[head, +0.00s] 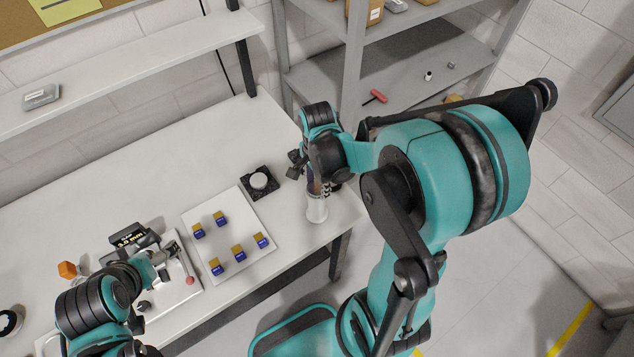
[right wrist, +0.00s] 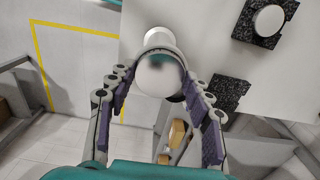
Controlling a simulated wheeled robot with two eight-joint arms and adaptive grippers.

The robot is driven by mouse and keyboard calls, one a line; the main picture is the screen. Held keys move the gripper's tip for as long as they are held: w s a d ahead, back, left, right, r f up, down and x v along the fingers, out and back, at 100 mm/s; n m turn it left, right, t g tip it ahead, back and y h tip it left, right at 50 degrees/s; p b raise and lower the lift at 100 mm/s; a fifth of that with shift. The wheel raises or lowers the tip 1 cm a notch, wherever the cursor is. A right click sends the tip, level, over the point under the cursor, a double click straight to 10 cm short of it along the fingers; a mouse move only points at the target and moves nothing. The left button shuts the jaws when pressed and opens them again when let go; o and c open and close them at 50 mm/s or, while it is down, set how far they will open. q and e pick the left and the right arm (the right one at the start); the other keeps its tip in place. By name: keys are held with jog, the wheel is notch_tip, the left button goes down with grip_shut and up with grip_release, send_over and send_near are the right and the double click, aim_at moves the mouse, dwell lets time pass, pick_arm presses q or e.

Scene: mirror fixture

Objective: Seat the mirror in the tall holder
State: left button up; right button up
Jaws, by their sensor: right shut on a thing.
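My right gripper (head: 314,183) is above the right end of the white table. In the right wrist view its two fingers (right wrist: 160,105) close around a shiny round piece (right wrist: 158,78), which looks like the mirror. A pale cylinder (head: 316,210) shows just below this gripper; I cannot tell whether it is held or standing. A black square block with a white round top (head: 258,180) stands left of the gripper. A second dark speckled block (right wrist: 230,92) shows beside the fingers. I cannot tell which one is the tall holder. My left gripper (head: 165,262) is low at the left; its fingers are unclear.
A white board (head: 228,255) carries several small blue-and-tan blocks. A device with a lit display (head: 130,238) and an orange piece (head: 67,269) lie farther left. A grey shelf rack (head: 415,68) stands behind the table's right end. The table's rear left (head: 60,190) is clear.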

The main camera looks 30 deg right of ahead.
jog(key=o, duration=1.3)
jog(key=shift+r+p, duration=1.2)
jog(key=shift+r, duration=0.4)
jog(key=shift+f, duration=0.1)
jog(key=o, duration=0.4)
